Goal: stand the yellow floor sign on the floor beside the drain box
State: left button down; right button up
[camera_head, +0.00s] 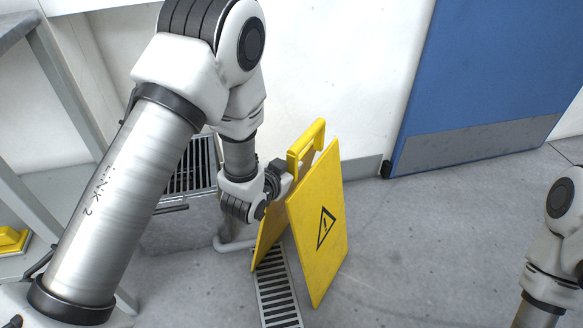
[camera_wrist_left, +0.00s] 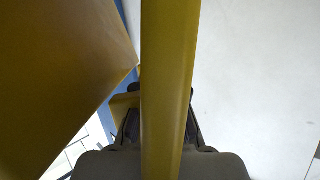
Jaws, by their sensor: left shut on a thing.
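The yellow floor sign (camera_head: 318,228) is upright with its two panels spread, and a black warning triangle shows on the front panel. My left gripper (camera_head: 286,178) is shut on the sign near its top, beside the yellow handle. In the left wrist view a yellow bar of the sign (camera_wrist_left: 168,85) runs between the fingers, which it partly hides. The sign's lower edge is over or at the floor grating; I cannot tell if it touches. A grey box (camera_head: 180,228), seemingly the drain box, is left of the sign, partly behind my arm. My right gripper is out of view.
A slotted floor drain (camera_head: 277,297) runs under the sign. A dark barred grate (camera_head: 188,168) is above the grey box. A metal frame (camera_head: 62,95) stands at left, with a yellow object (camera_head: 12,240) beside it. A blue door (camera_head: 490,75) is behind; floor at right is clear.

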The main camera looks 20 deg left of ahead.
pick_arm(q)
jog(key=c, duration=1.2)
grip_release()
jog(key=shift+c, duration=0.2)
jog(key=shift+s+r, duration=0.1)
jog(key=p+v, duration=0.8)
jog(key=v, duration=0.4)
jog(key=s+a+f+n+g, duration=0.1)
jog(key=s+f+n+g, duration=0.1)
jog(key=s+f+g, duration=0.4)
jog(key=s+a+f+n+g+y, duration=0.1)
jog(key=s+a+f+n+g, duration=0.1)
jog(key=s+f+g, duration=0.5)
jog(key=s+f, duration=0.6)
jog(key=s, duration=0.4)
jog(key=shift+f+g, duration=0.3)
jog(key=shift+f, duration=0.05)
